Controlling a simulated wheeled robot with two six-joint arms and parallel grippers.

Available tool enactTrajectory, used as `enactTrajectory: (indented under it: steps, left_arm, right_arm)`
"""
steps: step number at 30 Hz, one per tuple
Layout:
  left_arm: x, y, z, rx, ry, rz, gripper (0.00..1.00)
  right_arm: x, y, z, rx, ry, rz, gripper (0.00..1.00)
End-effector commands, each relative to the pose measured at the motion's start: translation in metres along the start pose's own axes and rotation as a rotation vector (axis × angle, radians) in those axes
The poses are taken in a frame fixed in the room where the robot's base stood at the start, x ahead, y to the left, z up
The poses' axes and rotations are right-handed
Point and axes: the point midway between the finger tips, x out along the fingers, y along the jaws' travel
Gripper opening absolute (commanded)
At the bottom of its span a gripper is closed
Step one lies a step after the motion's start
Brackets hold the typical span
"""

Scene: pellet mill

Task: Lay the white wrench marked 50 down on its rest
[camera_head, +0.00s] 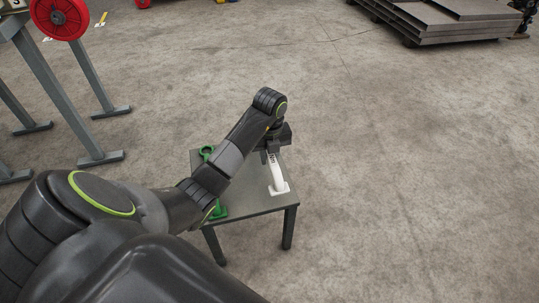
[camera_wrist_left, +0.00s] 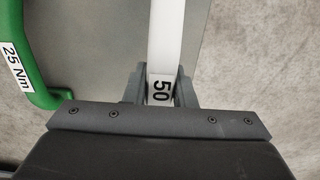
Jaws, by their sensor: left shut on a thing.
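The white wrench marked 50 (camera_head: 277,173) is at the right part of a small grey table (camera_head: 250,202), its lower end by a white base or rest (camera_head: 279,188). In the left wrist view the white wrench (camera_wrist_left: 165,35) runs up between the fingers, its 50 label right at the jaws. My left gripper (camera_wrist_left: 160,88) is shut on it; in the head view the gripper (camera_head: 268,152) covers the wrench's upper end. I cannot tell whether the wrench touches its rest. My right gripper is in neither view.
A green wrench marked 25 Nm (camera_wrist_left: 25,60) lies left of the white one; its ring end (camera_head: 206,151) shows beyond my arm. A grey steel frame with a red wheel (camera_head: 60,15) stands at the upper left. Metal plates (camera_head: 440,20) are stacked far right. The floor right of the table is clear.

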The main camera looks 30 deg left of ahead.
Motion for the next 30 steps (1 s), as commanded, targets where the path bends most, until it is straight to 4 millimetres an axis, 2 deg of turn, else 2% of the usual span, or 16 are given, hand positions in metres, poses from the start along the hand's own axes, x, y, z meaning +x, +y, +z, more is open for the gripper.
enactTrajectory:
  steps: [20, 30]
  left_arm:
    - [0.022, -0.001, 0.0, 0.0, -0.003, -0.001, 0.0]
    - [0.023, -0.001, 0.0, 0.0, -0.003, -0.002, 0.0]
  right_arm:
    - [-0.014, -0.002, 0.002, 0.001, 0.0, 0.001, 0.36]
    - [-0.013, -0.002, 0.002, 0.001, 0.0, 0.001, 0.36]
